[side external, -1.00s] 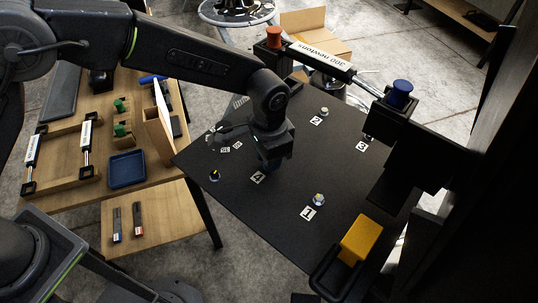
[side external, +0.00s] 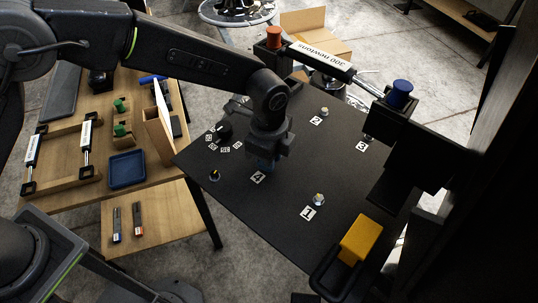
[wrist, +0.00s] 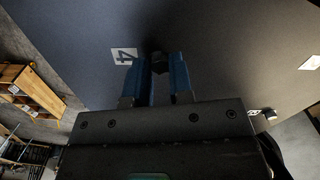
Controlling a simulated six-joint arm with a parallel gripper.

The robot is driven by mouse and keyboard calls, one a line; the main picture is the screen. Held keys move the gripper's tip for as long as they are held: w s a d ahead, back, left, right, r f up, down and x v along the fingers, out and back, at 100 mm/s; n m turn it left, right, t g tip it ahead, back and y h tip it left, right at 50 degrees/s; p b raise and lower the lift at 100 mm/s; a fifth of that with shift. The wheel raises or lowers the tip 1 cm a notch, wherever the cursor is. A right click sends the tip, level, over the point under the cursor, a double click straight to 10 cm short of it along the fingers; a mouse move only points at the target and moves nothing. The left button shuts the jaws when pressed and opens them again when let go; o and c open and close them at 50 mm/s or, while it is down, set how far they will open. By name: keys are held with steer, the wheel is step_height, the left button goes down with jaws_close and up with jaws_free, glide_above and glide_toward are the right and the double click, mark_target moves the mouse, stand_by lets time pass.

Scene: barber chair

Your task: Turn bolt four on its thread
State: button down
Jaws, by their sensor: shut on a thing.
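The black plate (side external: 230,205) carries bolts beside white number labels. The label 4 (side external: 258,177) lies just in front of my gripper (side external: 265,165), which points down at the plate. In the wrist view the label 4 (wrist: 124,56) is left of the fingers. My gripper's blue fingers (wrist: 160,72) are shut on a dark bolt head, bolt four (wrist: 158,63), mostly hidden between the tips. In the side view my gripper hides this bolt. Bolt one (side external: 319,198), bolt two (side external: 324,111) and bolt three (side external: 369,137) stand apart from my gripper.
A piston bar (side external: 320,62) with an orange cap and a blue cap (side external: 399,93) spans behind the plate. A yellow block (side external: 361,238) sits at the front right. A black knob (side external: 223,130) stands left of my gripper. A wooden bench (side external: 160,213) is at left.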

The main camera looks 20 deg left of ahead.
steer(key=m, duration=0.4)
steer(key=shift+m, duration=2.3)
steer(key=c, duration=1)
jaws_free()
